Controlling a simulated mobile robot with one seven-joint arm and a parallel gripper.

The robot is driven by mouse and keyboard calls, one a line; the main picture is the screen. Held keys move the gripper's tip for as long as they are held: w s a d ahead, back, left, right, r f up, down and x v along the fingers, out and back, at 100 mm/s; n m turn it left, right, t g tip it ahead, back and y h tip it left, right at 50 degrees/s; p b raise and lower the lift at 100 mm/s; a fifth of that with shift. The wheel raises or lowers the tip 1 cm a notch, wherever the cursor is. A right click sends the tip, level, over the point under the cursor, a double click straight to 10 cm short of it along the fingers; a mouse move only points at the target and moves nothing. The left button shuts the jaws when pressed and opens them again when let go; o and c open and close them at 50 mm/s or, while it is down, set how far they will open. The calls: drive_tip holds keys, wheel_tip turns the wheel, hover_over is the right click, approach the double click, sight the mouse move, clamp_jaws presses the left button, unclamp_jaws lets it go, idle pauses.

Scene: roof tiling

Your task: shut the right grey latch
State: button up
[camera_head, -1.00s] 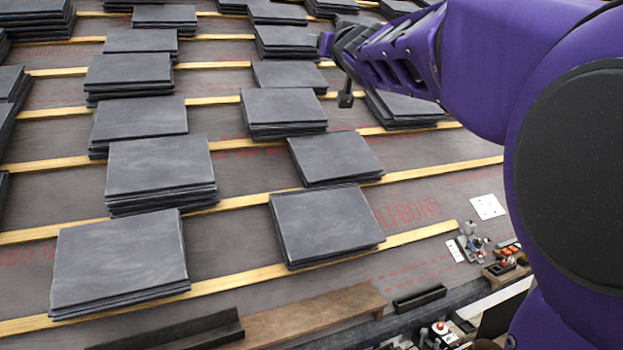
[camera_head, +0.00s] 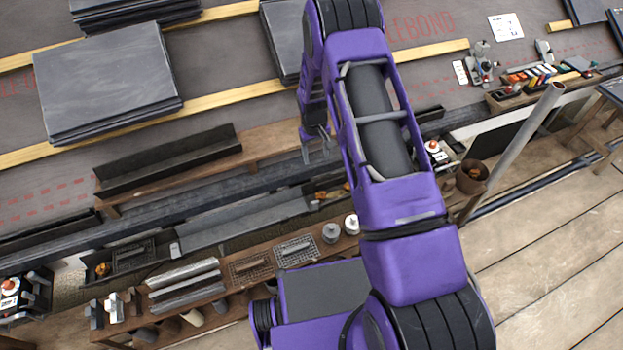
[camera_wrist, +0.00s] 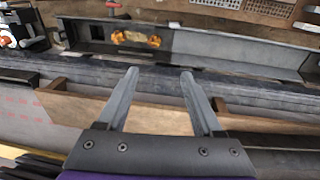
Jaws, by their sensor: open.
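My gripper (camera_head: 317,148) hangs over the wooden plank at the roof's lower edge in the head view. In the wrist view its two grey fingers (camera_wrist: 159,80) are apart with nothing between them. Beyond the fingertips runs a long grey gutter (camera_wrist: 225,47), which also shows in the head view (camera_head: 240,222). I cannot clearly make out the right grey latch. A small light grey piece (camera_head: 174,249) sits at the gutter's left part in the head view, but I cannot tell whether it is a latch. My arm hides part of the gutter's right side.
Slate stacks (camera_head: 105,80) lie on the roof battens. A wooden plank (camera_head: 262,148) and a black trough (camera_head: 168,160) run along the roof edge. A wooden shelf (camera_head: 215,290) holds grates, rolls and two grey pots. Orange pieces (camera_wrist: 140,39) lie in a dark tray.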

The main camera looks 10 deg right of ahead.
sight(315, 202)
drive_tip(key=shift+g+y, duration=0.4)
drive_tip(key=shift+g, duration=0.2)
drive_tip(key=s+f, duration=0.1)
drive_tip(key=f, duration=0.6)
drive_tip(key=f+b, duration=0.1)
drive_tip(key=f, duration=0.5)
drive_tip(key=s+f+b, duration=0.1)
drive_tip(key=f, duration=0.6)
drive_tip(key=shift+s+a+f, duration=0.3)
drive_tip(key=shift+a, duration=0.1)
clamp_jaws()
